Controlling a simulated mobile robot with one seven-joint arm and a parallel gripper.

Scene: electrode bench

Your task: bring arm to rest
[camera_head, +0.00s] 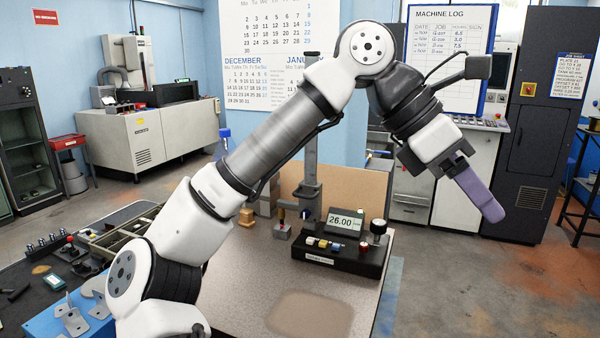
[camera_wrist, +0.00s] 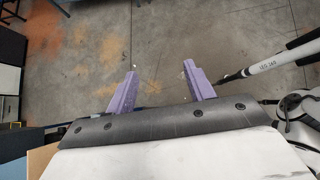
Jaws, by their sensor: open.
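My gripper (camera_head: 480,190) is raised at the right in the head view, past the right edge of the bench (camera_head: 240,275). Its purple fingers point down and to the right. In the wrist view my gripper (camera_wrist: 157,82) shows two purple fingers spread apart with only the grey floor beyond them. It is open and holds nothing. My arm reaches up from the lower left, bends high at the top and comes down to the gripper. Part of the bench is hidden behind the arm.
On the bench stand a gauge with a display (camera_head: 343,222) reading 26.00, a black base with buttons (camera_head: 325,250), and a divided tray (camera_head: 118,228) at left. A dark cabinet (camera_head: 540,150) stands behind the gripper. The bench's front middle is clear.

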